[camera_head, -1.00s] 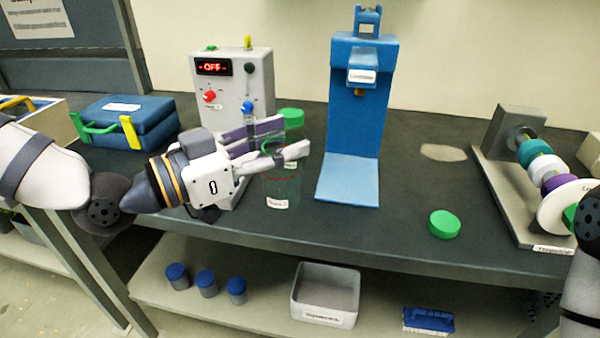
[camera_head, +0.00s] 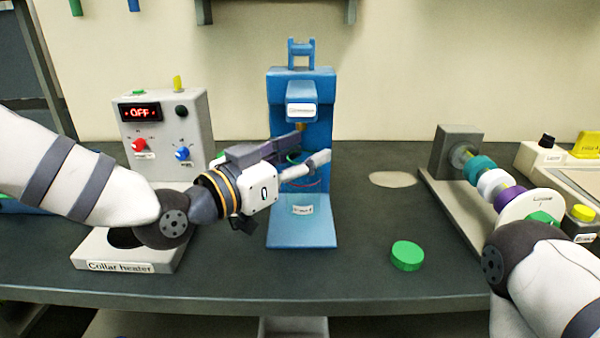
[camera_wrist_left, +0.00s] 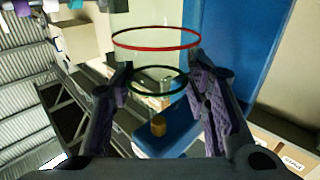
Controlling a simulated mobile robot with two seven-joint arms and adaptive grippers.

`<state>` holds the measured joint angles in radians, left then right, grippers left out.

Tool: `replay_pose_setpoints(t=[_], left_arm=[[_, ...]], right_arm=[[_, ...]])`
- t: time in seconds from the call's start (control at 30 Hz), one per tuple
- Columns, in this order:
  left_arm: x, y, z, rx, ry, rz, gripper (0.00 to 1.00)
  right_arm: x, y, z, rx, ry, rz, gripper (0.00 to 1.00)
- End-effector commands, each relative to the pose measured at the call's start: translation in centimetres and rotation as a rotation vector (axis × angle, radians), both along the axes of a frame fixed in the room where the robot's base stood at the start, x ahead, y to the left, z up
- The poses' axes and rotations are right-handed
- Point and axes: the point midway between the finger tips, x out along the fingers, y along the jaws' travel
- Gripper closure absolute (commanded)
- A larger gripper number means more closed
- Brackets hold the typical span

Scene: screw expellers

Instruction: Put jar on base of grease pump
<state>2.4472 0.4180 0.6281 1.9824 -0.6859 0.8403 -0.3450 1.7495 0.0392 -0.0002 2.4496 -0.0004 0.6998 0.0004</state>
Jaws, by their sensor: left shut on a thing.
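The clear jar (camera_head: 302,185) has a red line, a green rim and a white label, and is hard to see against the blue behind it. My left gripper (camera_head: 305,164) is shut on the jar near its rim. The jar (camera_wrist_left: 156,42) also shows between the fingers in the left wrist view. The blue grease pump (camera_head: 285,115) stands upright directly behind it, with its flat base (camera_head: 302,235) extending forward. The jar appears in front of the pump's column and over its base; I cannot tell if it touches the base. My right gripper is out of view.
A green lid (camera_head: 407,255) lies on the dark bench to the right. The collar heater (camera_head: 165,135) stands at left, its display reading OFF. A screw assembly (camera_head: 490,180) stands at right near my right arm. Bench between pump and screw is mostly clear.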

Motion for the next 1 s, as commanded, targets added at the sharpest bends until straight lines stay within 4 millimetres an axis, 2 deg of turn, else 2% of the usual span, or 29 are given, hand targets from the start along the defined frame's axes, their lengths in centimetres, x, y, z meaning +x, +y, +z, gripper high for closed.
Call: replay_pose_setpoints(t=[0.03,0.1,0.47,0.5,0.57,0.93,1.0], left_arm=[[0.0,0.1,-1.8,0.003,0.015,0.001,1.00],[-0.1,0.1,-3.1,0.002,0.015,0.001,1.00],[-0.1,0.2,-3.5,0.003,0.008,0.001,1.00],[-0.1,0.2,-3.6,0.003,0.008,0.001,0.53],[-0.1,0.2,-3.6,0.003,0.008,0.001,0.39],[-0.1,0.2,-3.0,0.004,0.006,0.001,0.37],[-0.7,0.9,-3.0,0.005,0.006,0.002,0.37]], right_arm=[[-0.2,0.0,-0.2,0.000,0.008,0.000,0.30],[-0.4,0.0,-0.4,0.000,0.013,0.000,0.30],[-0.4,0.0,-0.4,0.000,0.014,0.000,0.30],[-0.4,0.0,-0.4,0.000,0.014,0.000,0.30],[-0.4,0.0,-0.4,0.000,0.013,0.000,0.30],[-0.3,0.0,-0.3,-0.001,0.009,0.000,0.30],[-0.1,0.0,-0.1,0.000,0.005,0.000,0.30]])
